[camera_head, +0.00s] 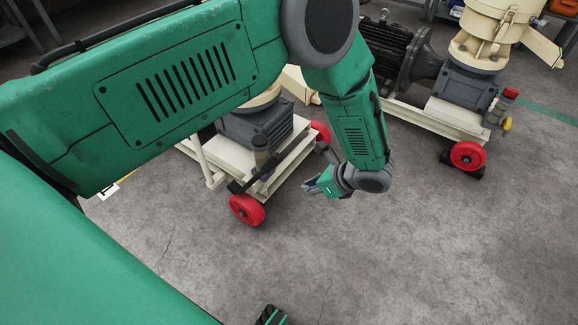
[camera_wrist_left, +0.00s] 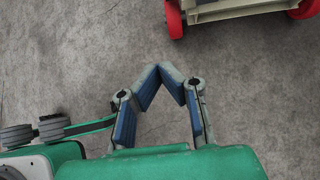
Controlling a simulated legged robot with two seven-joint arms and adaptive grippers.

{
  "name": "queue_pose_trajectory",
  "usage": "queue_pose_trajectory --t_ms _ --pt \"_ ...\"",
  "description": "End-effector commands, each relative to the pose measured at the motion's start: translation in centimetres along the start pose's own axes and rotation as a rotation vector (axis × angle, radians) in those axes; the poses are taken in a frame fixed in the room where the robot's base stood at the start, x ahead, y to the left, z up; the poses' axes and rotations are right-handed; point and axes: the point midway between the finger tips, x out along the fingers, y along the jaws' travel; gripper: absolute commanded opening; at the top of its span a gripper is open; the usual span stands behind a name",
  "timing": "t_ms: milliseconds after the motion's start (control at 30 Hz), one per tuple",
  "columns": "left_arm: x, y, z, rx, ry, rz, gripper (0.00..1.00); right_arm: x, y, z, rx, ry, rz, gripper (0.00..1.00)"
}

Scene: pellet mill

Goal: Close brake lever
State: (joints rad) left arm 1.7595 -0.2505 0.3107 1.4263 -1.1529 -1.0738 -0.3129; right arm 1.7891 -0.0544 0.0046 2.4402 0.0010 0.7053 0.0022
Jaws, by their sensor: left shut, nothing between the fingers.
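The nearer cream pellet mill cart (camera_head: 275,180) has red wheels, one at the front left (camera_head: 247,210) and one farther back (camera_head: 320,131). I cannot clearly make out a separate brake lever; a dark bar (camera_head: 237,188) sits above the front wheel. My left gripper (camera_head: 318,187) is off the right end of this cart, apart from it, over bare floor. In the left wrist view its blue-padded fingers (camera_wrist_left: 160,72) meet at the tips with nothing between them. The red wheel (camera_wrist_left: 174,18) and the frame edge are at the top of that view.
A second mill (camera_head: 470,80) with a red wheel (camera_head: 467,155) and dark motor stands at the back right. Grey concrete floor (camera_head: 400,260) is clear in front and to the right. My green left arm hides much of the nearer mill.

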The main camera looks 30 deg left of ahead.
Motion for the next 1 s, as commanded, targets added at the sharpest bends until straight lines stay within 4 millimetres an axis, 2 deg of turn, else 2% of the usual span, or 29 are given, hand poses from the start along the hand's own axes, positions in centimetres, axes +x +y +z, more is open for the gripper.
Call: queue_pose_trajectory --t_ms 33,133,267,700,800,1000 --pt "-0.3 -0.9 0.2 0.005 -0.029 -0.021 0.00 0.3 0.0 0.1 0.000 -0.001 0.000 0.40" --pt "-0.6 -1.7 0.8 0.010 -0.062 -0.039 0.00 0.4 0.0 0.1 0.000 -0.001 0.000 0.40" --pt "0.7 -1.8 0.9 0.011 -0.067 -0.038 0.00 0.8 0.0 0.1 0.000 -0.001 0.000 0.40" --pt "9.8 -2.0 1.3 0.009 -0.065 -0.034 0.00 3.8 0.0 0.2 0.000 -0.001 0.000 0.40" --pt "9.6 -2.2 3.4 0.006 -0.065 -0.038 0.00 4.0 0.0 0.2 0.000 -0.001 0.000 0.40" --pt "9.8 -2.2 5.1 0.009 -0.065 -0.037 0.00 4.2 0.0 0.2 0.000 -0.001 0.000 0.40"
